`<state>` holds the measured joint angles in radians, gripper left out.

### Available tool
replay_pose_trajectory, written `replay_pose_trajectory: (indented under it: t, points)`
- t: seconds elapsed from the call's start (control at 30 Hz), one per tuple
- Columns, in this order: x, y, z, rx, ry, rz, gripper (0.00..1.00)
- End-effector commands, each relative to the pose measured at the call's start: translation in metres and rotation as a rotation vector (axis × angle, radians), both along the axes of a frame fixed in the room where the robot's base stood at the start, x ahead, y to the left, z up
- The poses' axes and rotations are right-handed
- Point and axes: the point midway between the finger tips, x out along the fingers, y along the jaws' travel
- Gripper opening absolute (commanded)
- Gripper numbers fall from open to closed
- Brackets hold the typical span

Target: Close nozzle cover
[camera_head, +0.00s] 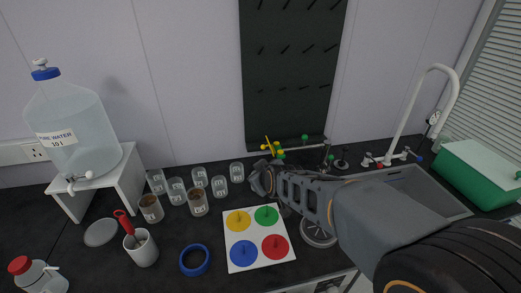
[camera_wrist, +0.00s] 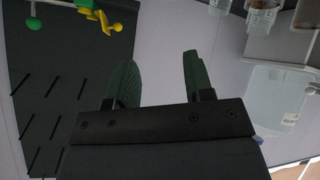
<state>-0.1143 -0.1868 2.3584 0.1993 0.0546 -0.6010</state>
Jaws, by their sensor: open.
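A yellow fixture (camera_head: 271,147) with green knobs stands behind my gripper, at the foot of the dark pegboard. It also shows at the top left of the wrist view (camera_wrist: 100,14), beside a green ball-shaped knob (camera_wrist: 34,23). I cannot tell which part is the nozzle cover or whether it is open. My gripper (camera_head: 260,178) is in front of the fixture, above the back of the bench. In the wrist view my gripper (camera_wrist: 160,70) has its two green-padded fingers apart, with only wall between them. The fixture lies outside the fingers, apart from them.
Several cups (camera_head: 198,177) and a white board (camera_head: 284,254) with coloured discs stand left of my arm. A water jug (camera_head: 75,120) on a white stand (camera_head: 128,170) is farther left. A sink (camera_head: 425,187) with a white tap (camera_head: 407,110) lies right. The pegboard (camera_head: 290,70) has protruding pegs.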

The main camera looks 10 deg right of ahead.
Motion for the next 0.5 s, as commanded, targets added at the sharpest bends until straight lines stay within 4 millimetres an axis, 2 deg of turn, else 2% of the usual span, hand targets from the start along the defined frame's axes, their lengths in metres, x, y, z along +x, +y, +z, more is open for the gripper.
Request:
replay_pose_trajectory:
  t: [0.03, 0.1, 0.2, 0.33, 0.5]
  points:
    - [0.022, 0.006, -0.014, -0.058, -0.073, 0.029, 0.47]
    - [0.049, 0.010, -0.023, -0.168, -0.189, 0.044, 0.47]
    - [0.080, 0.011, -0.037, -0.346, -0.334, 0.044, 0.47]
    - [0.103, 0.008, -0.056, -0.601, -0.468, 0.002, 0.47]
    - [0.112, 0.001, -0.078, -0.911, -0.555, -0.073, 0.47]
